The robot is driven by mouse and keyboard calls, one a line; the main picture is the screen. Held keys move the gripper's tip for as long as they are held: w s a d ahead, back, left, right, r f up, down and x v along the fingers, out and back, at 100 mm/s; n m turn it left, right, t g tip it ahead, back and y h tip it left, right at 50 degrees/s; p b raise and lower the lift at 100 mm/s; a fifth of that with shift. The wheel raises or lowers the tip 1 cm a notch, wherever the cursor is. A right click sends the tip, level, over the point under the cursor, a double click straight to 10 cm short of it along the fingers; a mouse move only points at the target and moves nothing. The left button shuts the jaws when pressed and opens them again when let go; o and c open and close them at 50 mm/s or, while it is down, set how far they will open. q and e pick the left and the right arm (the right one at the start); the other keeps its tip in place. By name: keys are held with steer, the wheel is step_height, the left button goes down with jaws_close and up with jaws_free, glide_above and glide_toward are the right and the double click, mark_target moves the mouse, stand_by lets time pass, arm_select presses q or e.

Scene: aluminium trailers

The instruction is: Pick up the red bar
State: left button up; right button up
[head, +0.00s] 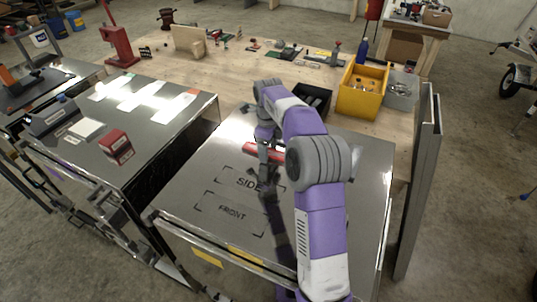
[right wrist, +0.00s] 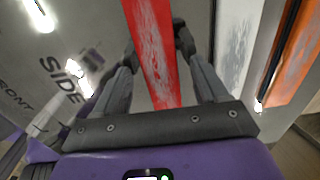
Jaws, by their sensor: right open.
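The red bar (head: 262,152) lies on the shiny metal trailer top, just beyond the "SIDE" marking. In the right wrist view the scuffed red bar (right wrist: 152,50) runs between the two fingers of my right gripper (right wrist: 155,50). The right gripper (head: 264,150) is open around the bar, its fingers apart on either side. Whether the fingers touch the bar cannot be told. My left gripper is not in view.
A red box (head: 117,147) sits on the left metal top (head: 160,135). A yellow bin (head: 362,92), a grey bin (head: 402,92) and a black bin (head: 312,100) stand beyond the bar on the wooden table (head: 235,65). The trailer top left of my arm is clear.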

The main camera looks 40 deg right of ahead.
steer(key=shift+c, duration=0.4)
steer(key=c, duration=1.1)
